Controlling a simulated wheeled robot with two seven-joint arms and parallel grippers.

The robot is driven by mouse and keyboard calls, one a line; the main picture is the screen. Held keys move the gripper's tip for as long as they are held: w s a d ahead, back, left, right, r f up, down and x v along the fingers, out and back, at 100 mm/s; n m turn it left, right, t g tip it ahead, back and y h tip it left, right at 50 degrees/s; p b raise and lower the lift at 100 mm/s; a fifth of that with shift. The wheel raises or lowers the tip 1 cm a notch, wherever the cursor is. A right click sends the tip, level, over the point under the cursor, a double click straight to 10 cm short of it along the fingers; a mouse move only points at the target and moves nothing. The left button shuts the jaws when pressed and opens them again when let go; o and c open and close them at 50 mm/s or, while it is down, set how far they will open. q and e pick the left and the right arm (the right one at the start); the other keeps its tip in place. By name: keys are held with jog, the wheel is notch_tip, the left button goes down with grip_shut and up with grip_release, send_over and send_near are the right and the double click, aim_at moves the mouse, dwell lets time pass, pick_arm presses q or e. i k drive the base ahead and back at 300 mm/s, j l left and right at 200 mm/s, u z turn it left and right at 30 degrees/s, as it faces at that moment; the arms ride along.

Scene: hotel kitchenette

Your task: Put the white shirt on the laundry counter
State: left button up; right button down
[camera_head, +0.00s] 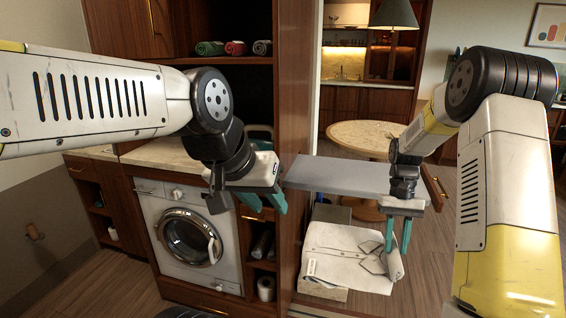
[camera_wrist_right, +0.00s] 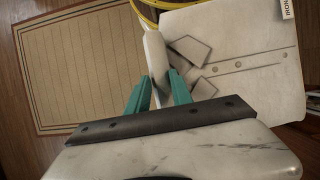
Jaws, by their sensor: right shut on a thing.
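The white shirt (camera_head: 335,248) is folded, with its collar toward my right gripper (camera_head: 397,240). It also shows in the right wrist view (camera_wrist_right: 245,75), with its buttons and a small label. My right gripper, seen there too (camera_wrist_right: 158,92), is shut on a rolled edge of the shirt beside the collar. The shirt lies at or just above a low pale block; contact is unclear. The laundry counter (camera_head: 165,155) is a pale marble top above the washing machine, partly hidden by my left arm. My left gripper (camera_head: 264,203) is open and empty in front of the cabinet.
The washing machine (camera_head: 190,235) stands under the counter. A round table (camera_head: 365,137) is behind. A striped mat (camera_wrist_right: 75,65) lies on the floor.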

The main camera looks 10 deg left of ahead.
aim_at(172, 147)
jog(key=j+u, duration=0.5)
jog(key=j, duration=1.65)
